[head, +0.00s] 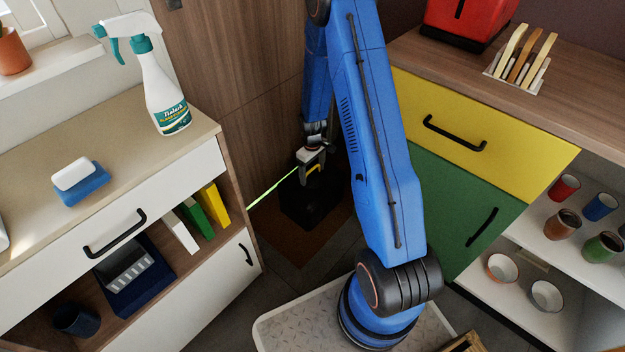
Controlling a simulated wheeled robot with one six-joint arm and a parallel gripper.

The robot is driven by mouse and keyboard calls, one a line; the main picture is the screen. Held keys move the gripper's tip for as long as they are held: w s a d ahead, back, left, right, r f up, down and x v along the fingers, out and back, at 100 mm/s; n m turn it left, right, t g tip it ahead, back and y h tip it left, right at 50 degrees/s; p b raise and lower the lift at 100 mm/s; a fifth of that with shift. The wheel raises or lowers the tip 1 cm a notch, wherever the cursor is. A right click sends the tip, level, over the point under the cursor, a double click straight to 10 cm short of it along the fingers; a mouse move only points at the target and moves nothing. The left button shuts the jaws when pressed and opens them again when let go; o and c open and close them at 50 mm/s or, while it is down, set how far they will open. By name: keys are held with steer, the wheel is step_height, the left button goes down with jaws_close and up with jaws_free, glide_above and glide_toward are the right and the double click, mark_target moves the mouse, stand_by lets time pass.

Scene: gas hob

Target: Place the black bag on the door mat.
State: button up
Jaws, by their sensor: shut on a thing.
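The black bag (302,206) is low in front of the brown wooden panel, below my gripper (312,172). My gripper points down and is shut on the top of the bag, where a small yellowish part shows. The brown door mat (288,242) lies on the floor, and the bag is over its far part in this view. I cannot tell whether the bag's base touches the mat.
A cabinet with an open shelf (130,300) stands on the left, with a spray bottle (163,95) and a sponge (80,180) on top. A counter with yellow (480,125) and green fronts bounds the right. The floor between is narrow.

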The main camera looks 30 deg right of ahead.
steer(key=shift+f, duration=2.15)
steer(key=o, duration=2.1)
steer(key=shift+c, duration=0.2)
step_height(320, 180, up, 13)
steer(key=shift+f, duration=0.1)
step_height(320, 180, up, 15)
steer(key=m+t, duration=0.1)
glide_above(312, 178)
steer(key=s+a, duration=0.3)
steer(key=s, duration=0.1)
steer(key=s+a+r+m+t, duration=0.1)
steer(key=s+a+r, duration=0.1)
steer(key=s+r, duration=0.75)
steer(key=s+a+r+m+t, duration=0.1)
steer(key=s+r, duration=0.5)
steer(key=s, duration=0.5)
steer(key=s+a+r+m+t, duration=0.1)
steer(key=s+a+r, duration=0.1)
steer(key=s+r, duration=0.5)
steer(key=s, duration=0.4)
steer(key=shift+a+r+t, duration=0.25)
steer(key=shift+a+t, duration=0.05)
steer(key=shift+t, duration=0.1)
